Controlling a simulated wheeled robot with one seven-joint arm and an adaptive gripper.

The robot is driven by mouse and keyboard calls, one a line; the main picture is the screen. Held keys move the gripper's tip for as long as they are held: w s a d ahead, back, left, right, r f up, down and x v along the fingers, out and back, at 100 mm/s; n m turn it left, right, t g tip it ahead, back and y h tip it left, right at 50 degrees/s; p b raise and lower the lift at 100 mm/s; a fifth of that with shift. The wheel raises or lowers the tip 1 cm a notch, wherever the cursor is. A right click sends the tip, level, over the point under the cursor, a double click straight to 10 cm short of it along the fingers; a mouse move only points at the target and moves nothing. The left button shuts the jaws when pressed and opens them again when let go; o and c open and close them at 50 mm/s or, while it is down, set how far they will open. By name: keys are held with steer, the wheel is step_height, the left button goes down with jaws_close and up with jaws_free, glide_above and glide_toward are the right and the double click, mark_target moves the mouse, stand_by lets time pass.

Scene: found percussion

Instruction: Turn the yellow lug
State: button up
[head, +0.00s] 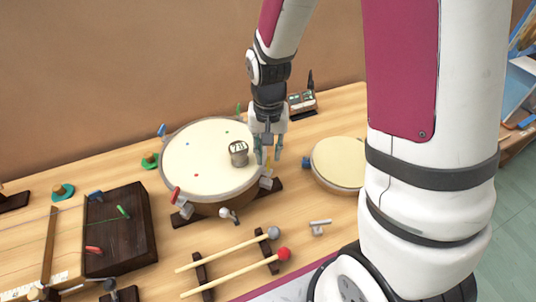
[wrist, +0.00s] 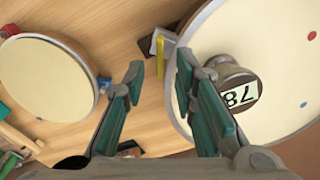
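The large round drum (head: 190,160) has a cream head and coloured lugs around its rim; its right part also shows in the wrist view (wrist: 228,28). The yellow lug (wrist: 160,52) stands at the drum's rim, on the side facing my gripper. In the head view it is mostly hidden behind my fingers. My gripper (head: 268,152) points down at the drum's right edge. In the wrist view my gripper (wrist: 160,75) is open, with the teal fingers apart and the lug lying just beyond the gap between the tips. I cannot tell whether either finger touches it.
A numbered grey knob-like weight (head: 238,153) sits on the drum head close to my gripper. A smaller drum (head: 340,164) stands to the right. Two mallets (head: 235,262) lie in front, and a dark wooden box (head: 120,238) is at the left.

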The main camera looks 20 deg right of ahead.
steer(key=shift+f, duration=0.9)
jaws_close()
steer(key=shift+n+p, duration=0.3)
steer(key=shift+n, duration=1.2)
jaws_free()
